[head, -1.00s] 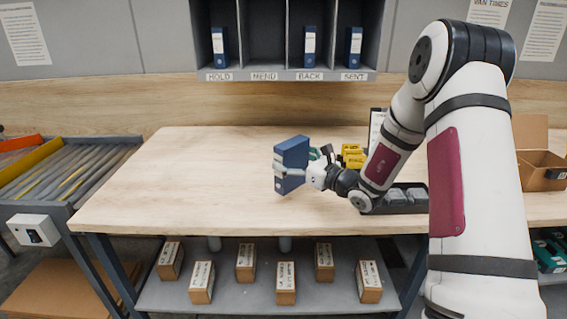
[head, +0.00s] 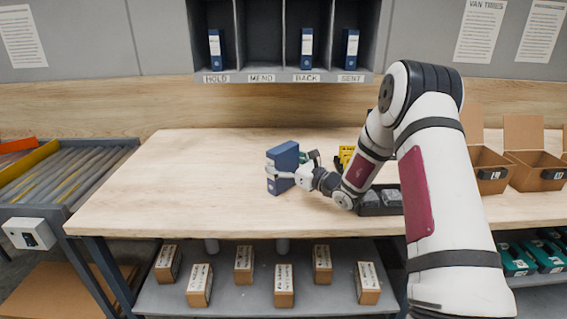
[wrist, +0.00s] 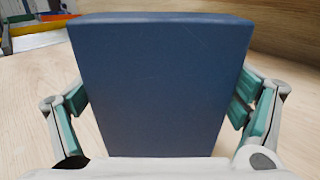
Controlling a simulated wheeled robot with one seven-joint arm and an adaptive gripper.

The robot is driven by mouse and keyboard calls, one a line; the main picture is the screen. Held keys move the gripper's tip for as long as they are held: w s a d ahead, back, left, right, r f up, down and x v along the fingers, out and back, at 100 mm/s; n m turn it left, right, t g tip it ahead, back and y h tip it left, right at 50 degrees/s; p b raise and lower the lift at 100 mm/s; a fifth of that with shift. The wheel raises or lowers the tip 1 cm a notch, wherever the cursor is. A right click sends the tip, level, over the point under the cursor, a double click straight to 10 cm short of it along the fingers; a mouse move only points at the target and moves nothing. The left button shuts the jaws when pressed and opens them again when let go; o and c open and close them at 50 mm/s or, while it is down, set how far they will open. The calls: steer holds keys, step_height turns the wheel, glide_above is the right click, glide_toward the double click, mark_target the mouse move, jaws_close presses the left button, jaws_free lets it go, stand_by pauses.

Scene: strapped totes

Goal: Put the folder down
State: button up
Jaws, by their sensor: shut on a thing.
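The blue folder (head: 285,165) is upright at the middle of the wooden table (head: 190,180). My gripper (head: 280,172) is shut on it, with a finger on each side. In the wrist view the folder (wrist: 158,85) fills the middle, with the teal finger linkages at its left and right. Its lower part is hidden there by my gripper's body. I cannot tell whether its base touches the tabletop or is slightly above it.
A wall rack (head: 290,78) labelled HOLD, MEND, BACK and SENT holds blue folders in three slots. A dark tray (head: 379,200) and yellow items (head: 346,155) are right of my gripper. Open cardboard boxes (head: 536,172) stand far right. The table's left half is clear.

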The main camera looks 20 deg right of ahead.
steer(key=shift+f, duration=0.1)
steer(key=o, duration=1)
steer(key=shift+f, duration=0.1)
steer(key=shift+c, duration=0.2)
steer(key=shift+o, duration=0.5)
